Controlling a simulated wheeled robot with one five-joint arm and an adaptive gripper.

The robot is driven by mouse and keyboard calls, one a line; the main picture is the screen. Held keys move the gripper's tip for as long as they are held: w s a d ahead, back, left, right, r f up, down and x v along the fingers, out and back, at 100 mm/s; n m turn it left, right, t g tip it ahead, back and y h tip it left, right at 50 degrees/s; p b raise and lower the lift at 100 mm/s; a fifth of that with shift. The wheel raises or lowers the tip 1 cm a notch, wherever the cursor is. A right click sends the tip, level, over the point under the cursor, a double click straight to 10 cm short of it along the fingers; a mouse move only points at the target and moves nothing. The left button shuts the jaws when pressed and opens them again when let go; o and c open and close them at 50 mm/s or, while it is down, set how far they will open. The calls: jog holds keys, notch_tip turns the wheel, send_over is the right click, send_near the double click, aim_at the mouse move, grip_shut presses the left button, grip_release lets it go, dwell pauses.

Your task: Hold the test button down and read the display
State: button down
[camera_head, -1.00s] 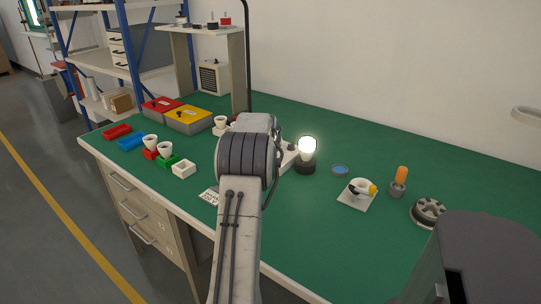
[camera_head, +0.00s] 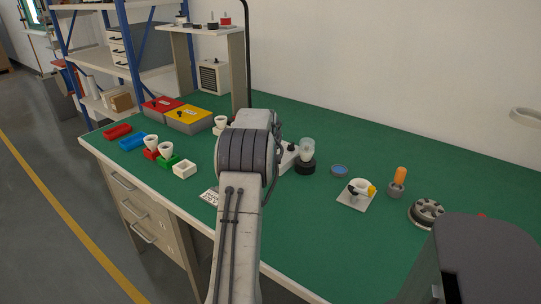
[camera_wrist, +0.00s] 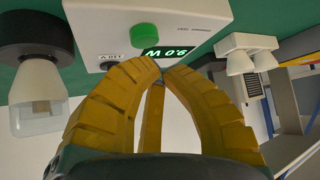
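The white tester box (camera_wrist: 195,12) fills the top of the wrist view, upside down. A round green button (camera_wrist: 143,36) stands on it, beside a small display (camera_wrist: 165,52) with green characters that seem to read 9.0 W. My gripper (camera_wrist: 160,70) has its yellow fingertips together, just below the button and display; I cannot tell whether they touch the box. The bulb (camera_wrist: 37,112) sits unlit in a black socket at the left. In the head view the bulb (camera_head: 307,146) stands right of my arm, which hides most of the tester.
White cup-shaped pieces (camera_wrist: 241,62) show right of the box in the wrist view. On the green bench (camera_head: 300,225), a blue disc (camera_head: 340,170), a white plate (camera_head: 356,202), an orange-topped piece (camera_head: 398,181) and a grey round holder (camera_head: 426,213) lie to the right.

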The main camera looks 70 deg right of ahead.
jog(key=shift+r+p, duration=1.95)
jog(key=shift+r, duration=0.6)
